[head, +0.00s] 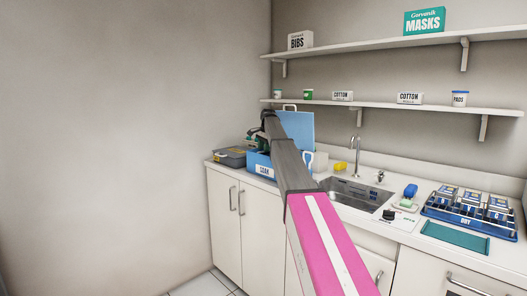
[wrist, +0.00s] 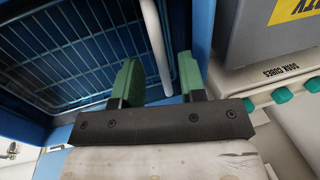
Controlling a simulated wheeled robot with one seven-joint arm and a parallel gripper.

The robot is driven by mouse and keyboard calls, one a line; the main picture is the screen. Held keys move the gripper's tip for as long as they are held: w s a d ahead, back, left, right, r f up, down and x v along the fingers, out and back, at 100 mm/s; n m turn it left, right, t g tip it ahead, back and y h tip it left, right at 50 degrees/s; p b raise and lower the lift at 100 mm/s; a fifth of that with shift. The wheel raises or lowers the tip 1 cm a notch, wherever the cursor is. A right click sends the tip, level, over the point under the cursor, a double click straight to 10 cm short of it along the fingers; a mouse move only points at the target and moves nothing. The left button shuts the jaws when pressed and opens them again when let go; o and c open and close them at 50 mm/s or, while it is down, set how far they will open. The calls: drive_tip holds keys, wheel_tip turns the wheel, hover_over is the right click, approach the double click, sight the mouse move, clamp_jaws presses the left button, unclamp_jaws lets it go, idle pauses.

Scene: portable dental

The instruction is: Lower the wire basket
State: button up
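The wire basket (wrist: 75,50) shows in the wrist view as a grid of thin wires inside the blue tub (wrist: 203,30). A white bar (wrist: 155,40), apparently its handle, runs down between my fingers. My gripper (wrist: 160,85) has its two green fingers apart, with a visible gap on each side of the bar. In the head view my gripper (head: 267,128) is over the blue tub labelled SOAK (head: 264,170). My arm hides much of the tub there, and the basket cannot be made out. How deep the basket sits is unclear.
A blue panel (head: 300,128), apparently a raised lid, stands behind my arm. A grey box (head: 230,157) with a yellow label is left of the tub. The sink (head: 350,194) and faucet (head: 355,155) are to the right. A lower shelf (head: 400,105) runs above the counter.

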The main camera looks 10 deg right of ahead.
wheel_tip(320, 180, up, 9)
drive_tip(key=s+d, duration=0.1)
drive_tip(key=shift+s, duration=0.25)
